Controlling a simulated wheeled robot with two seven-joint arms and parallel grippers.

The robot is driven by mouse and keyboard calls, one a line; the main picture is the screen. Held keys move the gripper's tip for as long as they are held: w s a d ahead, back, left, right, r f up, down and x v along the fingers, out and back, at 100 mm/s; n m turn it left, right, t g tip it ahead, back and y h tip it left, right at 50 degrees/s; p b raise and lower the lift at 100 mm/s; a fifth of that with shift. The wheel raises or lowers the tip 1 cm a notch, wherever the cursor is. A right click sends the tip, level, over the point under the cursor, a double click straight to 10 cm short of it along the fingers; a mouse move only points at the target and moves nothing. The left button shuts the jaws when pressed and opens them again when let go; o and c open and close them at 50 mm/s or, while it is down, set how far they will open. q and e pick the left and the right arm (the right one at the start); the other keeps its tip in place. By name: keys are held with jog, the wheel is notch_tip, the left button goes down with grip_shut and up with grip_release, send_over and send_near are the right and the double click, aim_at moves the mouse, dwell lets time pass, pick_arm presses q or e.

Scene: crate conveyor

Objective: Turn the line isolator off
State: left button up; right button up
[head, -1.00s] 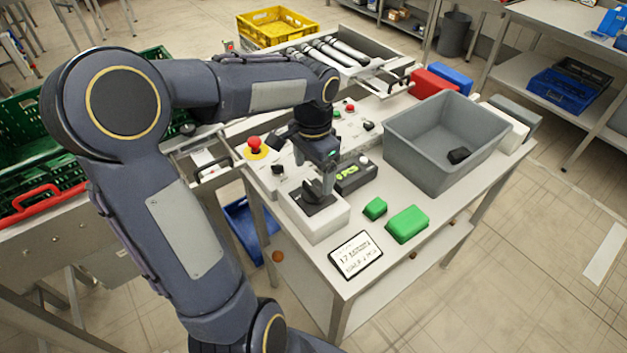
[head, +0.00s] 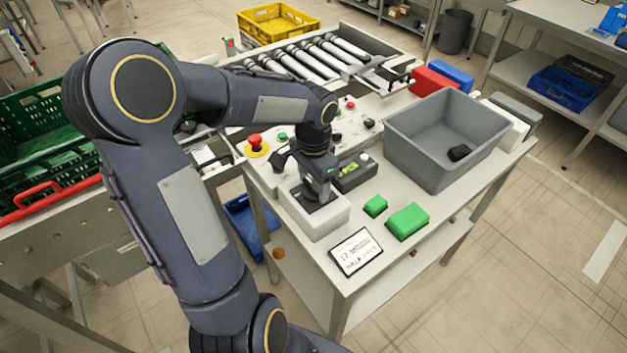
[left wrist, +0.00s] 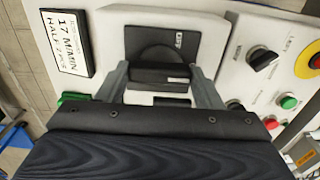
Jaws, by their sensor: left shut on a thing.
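The line isolator is a white box (head: 318,224) with a dark top plate, at the near left corner of the table. My left gripper (head: 318,192) points down onto it. In the left wrist view its two grey fingers stand at either end of the isolator's black handle (left wrist: 158,75), shut on it. The handle lies across the dark plate (left wrist: 162,42), beside a small white mark too small to read surely. In the head view my gripper hides most of the handle. My right gripper is not in view.
A control panel with a red stop button (head: 256,143) and knobs lies behind. A small display (head: 355,172) is close on the right. Green blocks (head: 407,221), a sign (head: 355,252) and a grey bin (head: 440,140) share the table. Rollers (head: 315,58) run behind.

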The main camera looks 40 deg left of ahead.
pick_arm(q)
jog(key=shift+n, duration=0.3)
jog(key=n+b, duration=0.1)
jog(key=n, duration=0.1)
jog(key=shift+n+b, duration=0.3)
jog(key=shift+b, duration=0.05)
jog(key=n+b, duration=0.1)
jog(key=n, duration=0.3)
jog(key=shift+n, duration=0.3)
jog(key=n+b, duration=0.1)
jog(key=n, duration=0.3)
jog(key=shift+n, duration=0.3)
jog(key=n, duration=0.5)
jog(key=shift+n, duration=0.3)
jog(key=o, duration=1)
